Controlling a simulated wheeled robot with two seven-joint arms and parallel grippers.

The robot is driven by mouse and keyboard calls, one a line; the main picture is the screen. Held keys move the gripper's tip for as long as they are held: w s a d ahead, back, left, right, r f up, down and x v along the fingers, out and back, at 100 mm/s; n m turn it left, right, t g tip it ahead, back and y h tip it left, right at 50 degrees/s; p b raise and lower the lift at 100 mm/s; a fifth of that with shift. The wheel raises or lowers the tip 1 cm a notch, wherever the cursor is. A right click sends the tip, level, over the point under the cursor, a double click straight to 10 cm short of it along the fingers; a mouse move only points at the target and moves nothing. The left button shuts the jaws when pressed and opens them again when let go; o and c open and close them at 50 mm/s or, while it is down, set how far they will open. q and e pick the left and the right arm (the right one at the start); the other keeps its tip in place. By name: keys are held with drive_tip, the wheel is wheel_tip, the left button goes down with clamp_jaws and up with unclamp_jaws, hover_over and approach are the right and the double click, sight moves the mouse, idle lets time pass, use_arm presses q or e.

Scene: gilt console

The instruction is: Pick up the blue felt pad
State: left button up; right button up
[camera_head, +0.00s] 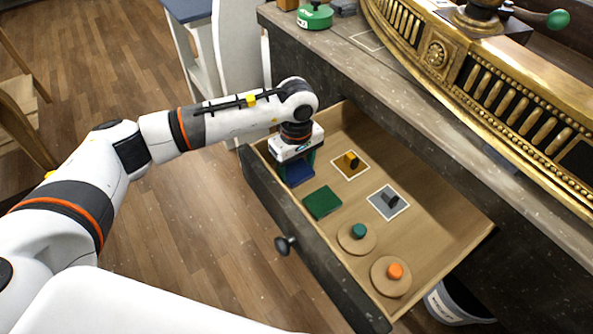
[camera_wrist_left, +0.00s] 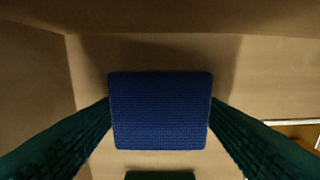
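The blue felt pad (camera_head: 299,173) is between the fingers of my left gripper (camera_head: 297,165), at the left end of the open drawer. In the left wrist view, the pad (camera_wrist_left: 160,110) is a ribbed dark blue square. The two green fingers of my left gripper (camera_wrist_left: 160,112) meet its left and right edges, so the gripper looks shut on it. The pad looks larger than the green pad and seems raised above the drawer floor. My right gripper is not in view.
The gilt console (camera_head: 480,75) overhangs the back.

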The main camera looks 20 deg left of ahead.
use_arm(q)
drive_tip(key=c, duration=0.4)
